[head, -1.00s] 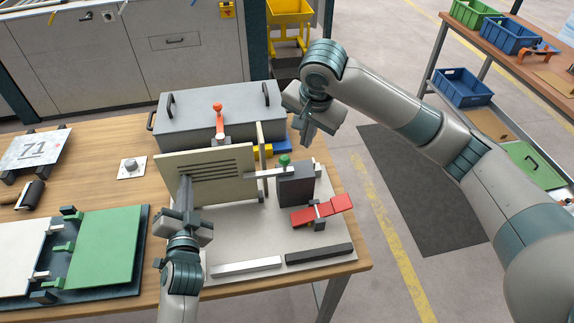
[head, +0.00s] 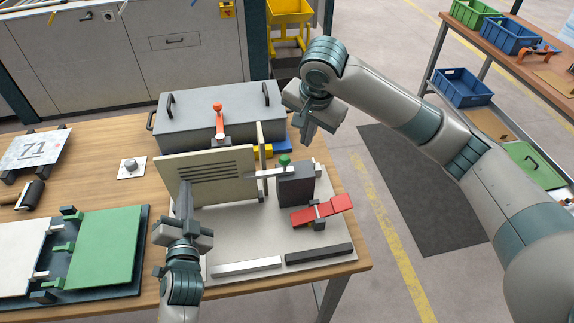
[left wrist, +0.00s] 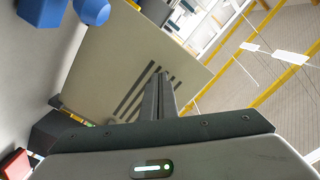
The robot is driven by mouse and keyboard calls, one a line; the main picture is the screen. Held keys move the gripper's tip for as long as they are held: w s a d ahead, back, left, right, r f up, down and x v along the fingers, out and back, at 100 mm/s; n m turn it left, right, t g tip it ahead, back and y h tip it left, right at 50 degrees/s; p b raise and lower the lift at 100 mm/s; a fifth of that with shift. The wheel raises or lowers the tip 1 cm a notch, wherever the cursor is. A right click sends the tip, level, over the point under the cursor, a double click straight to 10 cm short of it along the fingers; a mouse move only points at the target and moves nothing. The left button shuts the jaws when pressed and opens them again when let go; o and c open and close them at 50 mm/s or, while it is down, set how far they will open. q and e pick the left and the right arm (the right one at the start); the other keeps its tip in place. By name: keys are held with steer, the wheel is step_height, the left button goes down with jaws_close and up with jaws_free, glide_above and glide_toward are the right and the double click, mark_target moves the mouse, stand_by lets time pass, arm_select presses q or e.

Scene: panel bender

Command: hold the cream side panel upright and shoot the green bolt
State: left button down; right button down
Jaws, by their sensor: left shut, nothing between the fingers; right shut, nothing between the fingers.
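The cream side panel (head: 222,182) with dark slots stands upright, or nearly so, on the grey base plate (head: 240,250). It also shows in the left wrist view (left wrist: 125,62). My left gripper (head: 183,190) is shut with its fingers in front of the panel's left part; I cannot tell whether they touch it. The green bolt knob (head: 284,160) sits on a pale bar by the dark grey block (head: 296,186), right of the panel. My right gripper (head: 308,138) is shut and empty, above and right of the green knob.
A grey lidded box (head: 220,115) stands behind the panel, with an orange-knobbed lever (head: 218,118) before it. A red clamp handle (head: 322,210) lies front right. White and black bars (head: 318,254) line the plate's front. A green plate (head: 105,245) lies at left.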

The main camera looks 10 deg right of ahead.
arm_select(q)
steer(key=s, duration=0.7)
stand_by(0.8)
stand_by(0.6)
